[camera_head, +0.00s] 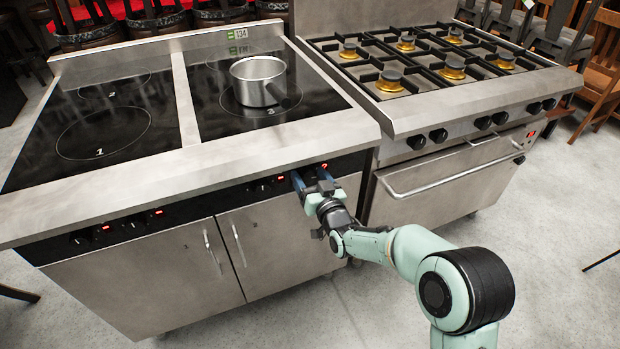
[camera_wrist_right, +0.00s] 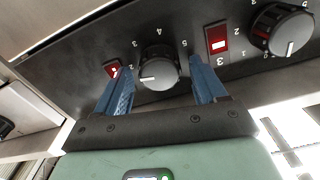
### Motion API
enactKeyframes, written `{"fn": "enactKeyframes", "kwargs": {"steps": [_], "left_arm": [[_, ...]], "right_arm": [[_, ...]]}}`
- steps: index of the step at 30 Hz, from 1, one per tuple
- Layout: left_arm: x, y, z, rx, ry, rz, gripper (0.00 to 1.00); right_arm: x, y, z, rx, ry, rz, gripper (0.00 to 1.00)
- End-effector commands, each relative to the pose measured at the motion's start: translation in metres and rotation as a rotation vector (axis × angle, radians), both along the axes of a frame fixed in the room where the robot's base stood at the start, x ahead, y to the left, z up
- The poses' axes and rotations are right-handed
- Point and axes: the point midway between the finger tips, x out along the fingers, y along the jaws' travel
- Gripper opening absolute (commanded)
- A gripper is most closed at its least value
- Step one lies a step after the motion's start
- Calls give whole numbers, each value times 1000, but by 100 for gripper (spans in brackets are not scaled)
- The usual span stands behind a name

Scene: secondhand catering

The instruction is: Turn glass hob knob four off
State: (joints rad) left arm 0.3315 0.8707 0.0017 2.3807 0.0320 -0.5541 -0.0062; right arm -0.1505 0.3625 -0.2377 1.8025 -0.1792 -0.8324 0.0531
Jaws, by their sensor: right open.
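The glass hob (camera_head: 157,159) stands at the left, with black glass on a steel cabinet and small knobs along its front panel. My right gripper (camera_head: 311,178) is at the right end of that panel. In the wrist view my right gripper (camera_wrist_right: 160,88) is open, its blue fingers on either side of the rightmost hob knob (camera_wrist_right: 158,68). That knob's white mark points to the left of the wrist picture, away from straight down. I cannot tell if the fingers touch it. A red indicator (camera_wrist_right: 113,68) is lit beside it. My left gripper is not in view.
A second knob (camera_wrist_right: 282,32) and red indicator (camera_wrist_right: 216,40) sit beside the gripper. A steel pot (camera_head: 258,80) stands on the hob's right side. A gas range (camera_head: 440,118) with an oven handle (camera_head: 455,168) adjoins at right. Grey floor (camera_head: 560,230) is open in front.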

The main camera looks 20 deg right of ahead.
Motion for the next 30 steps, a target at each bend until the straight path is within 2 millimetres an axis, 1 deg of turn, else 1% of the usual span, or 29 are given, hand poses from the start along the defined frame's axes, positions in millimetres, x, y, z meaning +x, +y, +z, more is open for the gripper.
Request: {"fn": "enactKeyframes", "kwargs": {"steps": [8, 9, 11, 12, 13, 14, 23, 30], "left_arm": [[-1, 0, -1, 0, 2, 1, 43], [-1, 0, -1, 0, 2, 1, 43], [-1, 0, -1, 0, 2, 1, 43], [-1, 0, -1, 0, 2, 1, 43], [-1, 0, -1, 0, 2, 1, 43], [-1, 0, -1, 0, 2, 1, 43], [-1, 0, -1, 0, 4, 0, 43], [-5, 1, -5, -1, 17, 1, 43]], "right_arm": [[2, 0, 0, 0, 0, 0, 71], [2, 0, 0, 0, 0, 0, 64], [2, 0, 0, 0, 0, 0, 44], [2, 0, 0, 0, 0, 0, 31], [2, 0, 0, 0, 0, 0, 22], [2, 0, 0, 0, 0, 0, 14], [2, 0, 0, -23, 0, 1, 14], [2, 1, 0, -139, -1, 1, 14]]}}
